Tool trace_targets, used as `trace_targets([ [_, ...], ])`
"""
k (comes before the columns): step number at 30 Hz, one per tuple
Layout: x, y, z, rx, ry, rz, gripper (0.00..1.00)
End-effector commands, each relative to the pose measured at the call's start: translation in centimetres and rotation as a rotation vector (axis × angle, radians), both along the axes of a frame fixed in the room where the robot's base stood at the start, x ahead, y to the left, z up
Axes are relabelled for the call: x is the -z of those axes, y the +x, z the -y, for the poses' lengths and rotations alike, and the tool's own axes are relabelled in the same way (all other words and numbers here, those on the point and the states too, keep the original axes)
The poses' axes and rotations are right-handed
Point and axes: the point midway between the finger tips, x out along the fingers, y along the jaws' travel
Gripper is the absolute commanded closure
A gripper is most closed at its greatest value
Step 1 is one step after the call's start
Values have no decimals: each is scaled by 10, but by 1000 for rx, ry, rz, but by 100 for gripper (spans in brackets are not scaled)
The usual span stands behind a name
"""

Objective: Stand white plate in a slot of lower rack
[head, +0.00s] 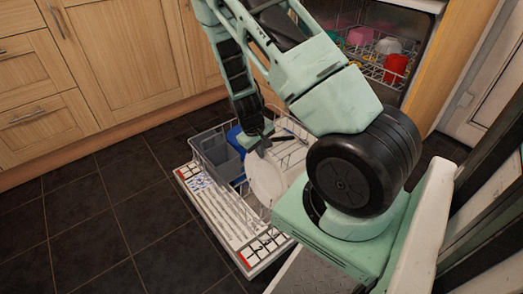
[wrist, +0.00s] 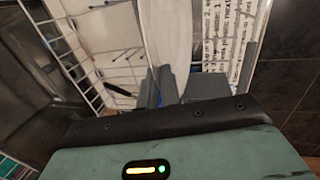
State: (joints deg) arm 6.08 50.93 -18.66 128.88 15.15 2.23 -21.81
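The white plate (head: 266,182) stands steeply tilted, close to upright, at the lower rack (head: 200,158). In the wrist view the plate (wrist: 168,36) is seen nearly edge-on, running away from the fingertips. My gripper (head: 257,141) is above the rack, shut on the plate's upper edge; its grey fingers (wrist: 166,88) lie on both sides of the rim in the wrist view. The plate's lower edge is among the rack wires, and I cannot tell whether it is seated in a slot.
A grey basket (head: 213,150) and a blue item (head: 238,137) are in the rack. The open dishwasher door (head: 224,222) lies under it. The upper rack (head: 372,66) holds a red cup (head: 396,68) and several other dishes. Dark floor tiles at left are clear.

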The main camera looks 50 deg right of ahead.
Motion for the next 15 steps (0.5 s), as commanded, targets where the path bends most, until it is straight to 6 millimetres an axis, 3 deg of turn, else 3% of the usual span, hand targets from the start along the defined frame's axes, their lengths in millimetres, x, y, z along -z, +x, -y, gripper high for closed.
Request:
trace_targets([
  [12, 5, 0, 0, 0, -1, 1, 100],
  [15, 5, 0, 0, 0, 0, 1, 73],
])
